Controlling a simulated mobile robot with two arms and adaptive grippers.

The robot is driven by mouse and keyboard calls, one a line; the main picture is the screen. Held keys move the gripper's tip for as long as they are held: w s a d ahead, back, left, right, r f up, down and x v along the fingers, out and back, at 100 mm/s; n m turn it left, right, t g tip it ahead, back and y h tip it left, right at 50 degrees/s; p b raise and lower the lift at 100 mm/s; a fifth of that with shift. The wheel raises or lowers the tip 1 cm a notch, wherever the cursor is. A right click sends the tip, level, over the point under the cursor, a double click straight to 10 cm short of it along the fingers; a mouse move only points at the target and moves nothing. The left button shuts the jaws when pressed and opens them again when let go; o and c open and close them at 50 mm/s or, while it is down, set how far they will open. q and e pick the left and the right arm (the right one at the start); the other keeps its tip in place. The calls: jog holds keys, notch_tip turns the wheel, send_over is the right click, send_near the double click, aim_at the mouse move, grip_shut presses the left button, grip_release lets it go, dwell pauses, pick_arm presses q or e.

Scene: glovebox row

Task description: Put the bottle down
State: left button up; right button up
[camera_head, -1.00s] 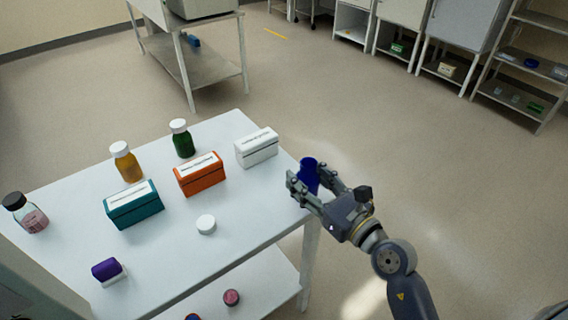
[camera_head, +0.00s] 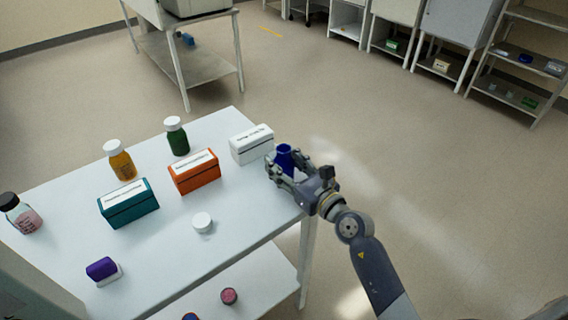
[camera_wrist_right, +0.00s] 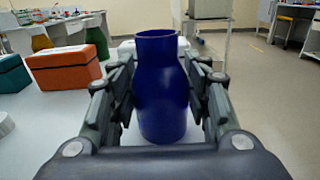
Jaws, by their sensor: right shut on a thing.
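The blue bottle (camera_head: 284,157) is upright between the fingers of my right gripper (camera_head: 287,169), at the right edge of the white table (camera_head: 240,215). In the right wrist view the blue bottle (camera_wrist_right: 161,90) has an open, uncapped top, and the fingers of my right gripper (camera_wrist_right: 163,100) are shut on it from both sides. The bottle's base is over or on the tabletop; I cannot tell whether it touches. My left gripper is not in view.
A white box (camera_head: 251,145) stands just behind and left of the bottle. An orange box (camera_head: 194,172), a teal box (camera_head: 129,204), a green bottle (camera_head: 177,137), an amber bottle (camera_head: 120,161), a white lid (camera_head: 202,222) and a purple item (camera_head: 102,269) are on the table.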

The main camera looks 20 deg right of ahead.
jog(key=shift+f, duration=0.1)
jog(key=o, duration=1.1)
jog(key=shift+s, duration=0.2)
jog(key=b+v, duration=0.1)
jog(key=v, duration=0.9)
jog(key=shift+s+d+b, duration=0.1)
jog(key=shift+b, duration=0.25)
jog(key=shift+s+d+r, duration=0.1)
jog(key=shift+s, duration=0.25)
jog(key=shift+s+d+r, duration=0.15)
jog(key=shift+s, duration=0.2)
